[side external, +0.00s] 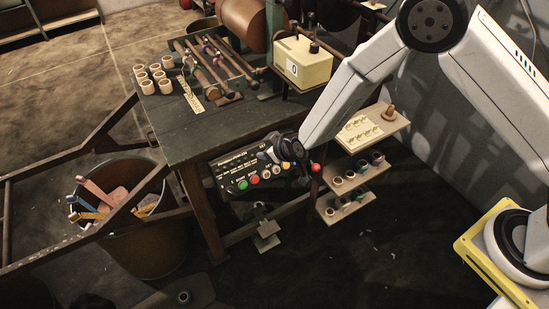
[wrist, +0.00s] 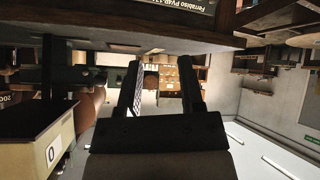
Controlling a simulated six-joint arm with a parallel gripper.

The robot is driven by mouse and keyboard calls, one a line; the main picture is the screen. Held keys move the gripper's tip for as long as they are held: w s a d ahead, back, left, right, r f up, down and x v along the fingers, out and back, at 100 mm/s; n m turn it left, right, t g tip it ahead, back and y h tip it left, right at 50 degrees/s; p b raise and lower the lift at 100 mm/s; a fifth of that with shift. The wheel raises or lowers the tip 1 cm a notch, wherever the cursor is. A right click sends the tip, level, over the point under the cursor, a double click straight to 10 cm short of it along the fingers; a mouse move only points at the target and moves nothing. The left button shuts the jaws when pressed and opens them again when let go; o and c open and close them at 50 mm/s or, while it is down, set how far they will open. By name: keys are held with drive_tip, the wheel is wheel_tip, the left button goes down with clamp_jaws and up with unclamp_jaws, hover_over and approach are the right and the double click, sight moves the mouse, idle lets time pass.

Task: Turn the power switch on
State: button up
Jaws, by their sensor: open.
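The control panel (side external: 243,178) is a black box at the front edge of the dark table, with green, red and yellow buttons. A red ball knob (side external: 316,168) sticks out at its right end; I cannot tell whether it is the power switch. My dark wrist covers the panel's upper right part, and my fingers are not clear there. In the wrist view my gripper (wrist: 162,72) is open and empty, its two dark fingers apart. A dark lettered plate (wrist: 190,10), probably the panel's, shows at the top of that view, beyond the fingertips.
A cream counter box reading 0 (side external: 303,62) stands on the table (side external: 180,125), with wooden rings (side external: 140,72) and rods farther left. Small shelves (side external: 350,180) with cups stand right of the panel. A bin (side external: 150,255) stands at lower left. The floor in front is mostly clear.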

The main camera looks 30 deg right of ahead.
drive_tip(key=a+f+n+t, duration=0.2)
drive_tip(key=a+f, duration=0.4)
drive_tip(key=f, duration=0.2)
drive_tip(key=n+t, duration=0.1)
drive_tip(key=t, duration=0.2)
approach(231, 192)
drive_tip(key=shift+w+f, duration=0.15)
drive_tip(key=shift+w, duration=0.2)
drive_tip(key=shift+w, duration=0.2)
drive_tip(key=shift+x, duration=3.65)
drive_tip(key=shift+a+f, duration=0.1)
drive_tip(key=shift+f, duration=0.05)
clamp_jaws()
